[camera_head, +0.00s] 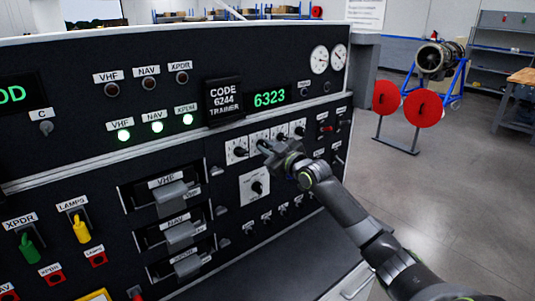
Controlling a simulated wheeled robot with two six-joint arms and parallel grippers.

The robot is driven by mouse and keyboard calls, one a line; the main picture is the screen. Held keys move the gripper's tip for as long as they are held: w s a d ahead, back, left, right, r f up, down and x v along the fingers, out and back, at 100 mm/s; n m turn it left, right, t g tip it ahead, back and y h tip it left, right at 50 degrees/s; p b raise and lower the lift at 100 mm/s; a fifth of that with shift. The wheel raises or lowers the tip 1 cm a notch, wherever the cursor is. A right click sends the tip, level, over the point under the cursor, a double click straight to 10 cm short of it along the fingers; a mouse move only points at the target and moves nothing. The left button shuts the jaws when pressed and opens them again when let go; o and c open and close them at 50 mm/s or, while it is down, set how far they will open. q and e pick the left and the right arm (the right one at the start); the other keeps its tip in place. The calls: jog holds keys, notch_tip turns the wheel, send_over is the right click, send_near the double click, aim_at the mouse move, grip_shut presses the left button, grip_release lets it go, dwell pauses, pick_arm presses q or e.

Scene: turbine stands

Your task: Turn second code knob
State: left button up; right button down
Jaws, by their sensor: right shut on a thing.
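A row of several code knobs on white plates runs across the black panel. The first code knob (239,151) is at the left of the row, and the fourth code knob (298,130) is at its right end. My right gripper (264,146) is at the second code knob, shut on it and hiding most of it. The green code display (269,98) above reads 6323. The black placard (223,101) beside it reads CODE 6244 TRAINER. My left gripper is not in view.
A larger knob (257,187) on a white plate sits just below my right gripper. Grey VHF, NAV and XPDR handles (172,197) stick out to the left. A turbine stand (421,104) with red discs stands on open floor at right.

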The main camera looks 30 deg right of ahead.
jog(key=shift+f+n+b, duration=0.1)
jog(key=shift+n+b, duration=3.2)
jog(key=c, duration=1.4)
grip_release()
